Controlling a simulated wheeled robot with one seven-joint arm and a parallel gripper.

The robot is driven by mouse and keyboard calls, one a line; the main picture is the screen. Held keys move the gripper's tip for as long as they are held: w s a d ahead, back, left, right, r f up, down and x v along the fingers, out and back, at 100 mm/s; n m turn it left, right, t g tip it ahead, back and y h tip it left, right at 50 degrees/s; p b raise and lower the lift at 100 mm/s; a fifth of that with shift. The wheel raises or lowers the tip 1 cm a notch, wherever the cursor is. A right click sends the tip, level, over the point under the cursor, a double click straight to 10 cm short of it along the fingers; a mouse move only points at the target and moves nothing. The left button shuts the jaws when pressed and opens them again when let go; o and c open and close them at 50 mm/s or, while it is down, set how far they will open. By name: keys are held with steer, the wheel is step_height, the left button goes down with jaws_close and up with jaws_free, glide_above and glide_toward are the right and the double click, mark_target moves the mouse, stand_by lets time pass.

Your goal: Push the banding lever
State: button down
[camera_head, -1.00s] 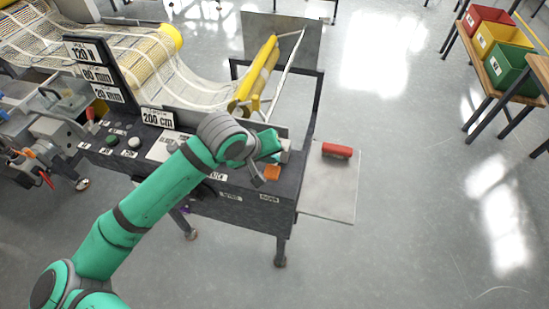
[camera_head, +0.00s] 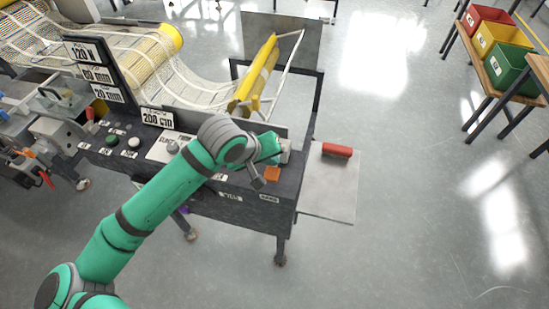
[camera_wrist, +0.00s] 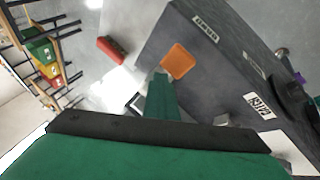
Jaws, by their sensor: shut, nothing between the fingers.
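An orange flat piece (camera_head: 272,173), which looks like the banding lever's handle, sits at the right end of the dark machine top (camera_head: 232,184). It also shows in the wrist view (camera_wrist: 178,61), beside the machine's edge. My gripper (camera_head: 283,151) is just behind it in the head view, partly hidden by my own wrist. In the wrist view, my gripper's closed fingers (camera_wrist: 161,76) end close to the orange piece's left edge. I cannot tell whether they touch it. The gripper is shut and empty. The rest of the lever is not clearly visible.
A red block (camera_head: 337,150) lies on a grey side plate (camera_head: 330,200) right of the machine. Yellow rollers (camera_head: 255,75) and mesh (camera_head: 205,90) are behind. Knobs (camera_head: 134,142) line the panel at left. Coloured bins (camera_head: 500,45) stand far right, with open floor between.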

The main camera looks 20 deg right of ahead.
steer(key=shift+s+f, duration=0.1)
steer(key=shift+s, duration=0.1)
steer(key=shift+w+d+r, duration=0.1)
steer(key=shift+w+r, duration=0.1)
steer(key=shift+r, duration=0.85)
steer(key=shift+w+d+r, duration=0.1)
steer(key=shift+w+r, duration=0.1)
steer(key=shift+r, duration=0.8)
steer(key=r, duration=0.3)
steer(key=w+r, duration=0.1)
steer(key=r, duration=0.1)
steer(key=shift+d, duration=0.3)
